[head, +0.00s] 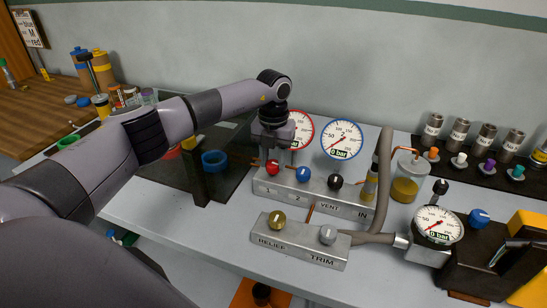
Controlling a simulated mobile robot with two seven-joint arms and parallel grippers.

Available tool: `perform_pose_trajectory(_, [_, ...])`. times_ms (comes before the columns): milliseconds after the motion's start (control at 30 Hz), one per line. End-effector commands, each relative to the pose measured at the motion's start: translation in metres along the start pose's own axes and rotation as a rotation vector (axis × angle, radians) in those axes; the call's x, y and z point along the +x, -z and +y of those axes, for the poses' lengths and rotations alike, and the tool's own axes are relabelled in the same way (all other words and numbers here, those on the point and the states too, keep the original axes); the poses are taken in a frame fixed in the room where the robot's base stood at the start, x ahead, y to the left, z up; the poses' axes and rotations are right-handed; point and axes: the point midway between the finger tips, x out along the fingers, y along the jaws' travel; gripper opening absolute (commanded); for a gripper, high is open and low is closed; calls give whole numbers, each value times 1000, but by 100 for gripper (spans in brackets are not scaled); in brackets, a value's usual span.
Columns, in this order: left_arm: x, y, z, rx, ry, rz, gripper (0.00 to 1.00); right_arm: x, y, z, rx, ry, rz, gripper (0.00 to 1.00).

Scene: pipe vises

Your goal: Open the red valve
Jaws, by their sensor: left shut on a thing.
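The red valve knob (272,168) sits at the left end of a grey manifold block (300,190) marked 1, 2, VENT and IN. My left gripper (271,159) points down from above at the red knob and is shut on it; its fingers are partly hidden by the wrist. A red-rimmed gauge (300,129) stands behind, partly covered by my wrist, so its reading is hidden. A blue-rimmed gauge (342,139) to its right reads 0 bar. My right gripper is not in view.
Beside the red knob are a blue knob (303,174) and a black knob (335,181). A RELIEF and TRIM block (298,243) lies in front. A hose (384,180), a jar (405,188) and a pump gauge (438,225) stand right.

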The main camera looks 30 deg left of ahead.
Motion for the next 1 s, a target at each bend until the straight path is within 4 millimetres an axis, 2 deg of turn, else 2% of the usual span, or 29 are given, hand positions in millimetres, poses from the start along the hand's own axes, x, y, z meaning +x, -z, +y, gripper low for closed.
perform_pose_trajectory(667, [-2, -2, 0, -59, 3, -9, 7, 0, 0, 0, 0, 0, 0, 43])
perform_pose_trajectory(700, [-3, -2, 0, -59, 3, -9, 50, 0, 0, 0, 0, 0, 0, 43])
perform_pose_trajectory(733, [-3, -2, 0, -59, 3, -9, 60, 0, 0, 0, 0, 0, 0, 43])
perform_pose_trajectory(767, [-2, -2, 0, -59, 3, -8, 63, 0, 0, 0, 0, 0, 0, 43])
perform_pose_trajectory(1000, [-1, -1, 0, -58, 1, -4, 63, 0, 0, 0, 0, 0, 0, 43])
